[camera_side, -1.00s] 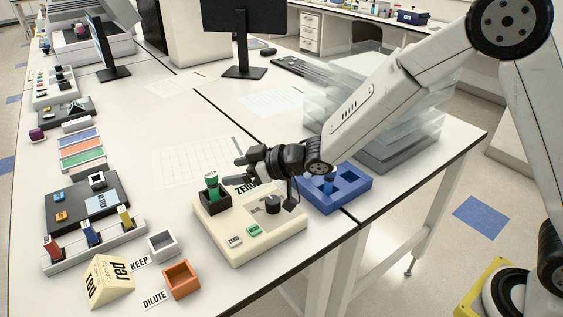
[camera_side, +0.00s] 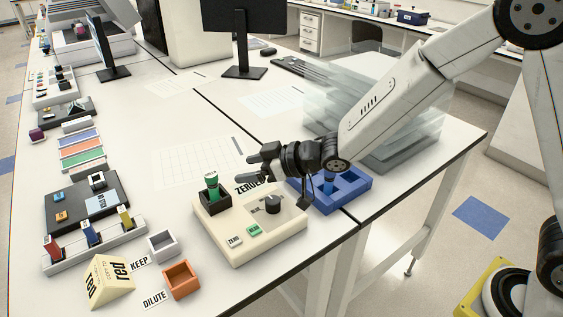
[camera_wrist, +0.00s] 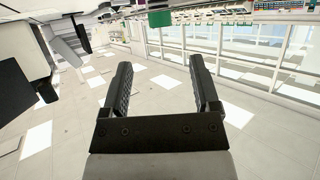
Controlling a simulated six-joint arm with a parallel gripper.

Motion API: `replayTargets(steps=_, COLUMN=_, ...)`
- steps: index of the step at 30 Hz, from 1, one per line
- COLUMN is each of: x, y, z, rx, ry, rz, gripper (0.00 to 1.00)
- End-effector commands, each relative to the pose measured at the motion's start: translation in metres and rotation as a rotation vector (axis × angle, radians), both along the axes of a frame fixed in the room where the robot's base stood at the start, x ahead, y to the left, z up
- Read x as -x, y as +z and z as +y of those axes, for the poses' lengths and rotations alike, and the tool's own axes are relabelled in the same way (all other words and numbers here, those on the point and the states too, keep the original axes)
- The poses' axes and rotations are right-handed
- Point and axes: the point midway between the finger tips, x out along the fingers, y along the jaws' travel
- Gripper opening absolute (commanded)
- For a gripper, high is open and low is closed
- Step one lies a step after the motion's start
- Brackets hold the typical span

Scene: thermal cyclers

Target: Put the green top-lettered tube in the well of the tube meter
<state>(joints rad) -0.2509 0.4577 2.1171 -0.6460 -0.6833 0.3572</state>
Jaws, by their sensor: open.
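The green tube (camera_side: 212,188) stands upright in the black well (camera_side: 213,199) at the back left of the cream tube meter (camera_side: 237,252). Its lower part is hidden inside the well. My gripper (camera_side: 248,169) is open and empty, to the right of the tube and apart from it, above the back of the meter. In the wrist view my gripper (camera_wrist: 161,75) shows two spread fingers with nothing between them. A green patch lies at the top of that view, and I cannot tell whether it is the tube.
A blue rack (camera_side: 330,201) holding a blue tube stands right of the meter. A white box (camera_side: 163,246), an orange box (camera_side: 181,279) and a yellow sign block (camera_side: 108,281) stand at the front left. A white rack (camera_side: 95,252) holds several tubes.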

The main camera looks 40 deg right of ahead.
Motion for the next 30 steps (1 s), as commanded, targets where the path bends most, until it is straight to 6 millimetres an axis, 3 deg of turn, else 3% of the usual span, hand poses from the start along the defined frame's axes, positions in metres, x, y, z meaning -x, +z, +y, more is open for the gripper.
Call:
replayTargets(steps=5, x=0.001, y=-0.002, z=-0.011, rx=0.022, ry=-0.036, rz=0.019, gripper=0.79)
replayTargets(steps=8, x=0.005, y=-0.004, z=-0.028, rx=0.057, ry=-0.091, rz=0.052, gripper=0.79)
replayTargets(steps=14, x=0.028, y=-0.016, z=-0.085, rx=0.164, ry=-0.272, rz=0.196, gripper=0.79)
replayTargets(steps=22, x=0.106, y=-0.039, z=-0.163, rx=0.291, ry=-0.511, rz=0.525, gripper=0.79)
replayTargets(steps=30, x=0.187, y=-0.053, z=-0.193, rx=0.321, ry=-0.613, rz=0.828, gripper=0.79)
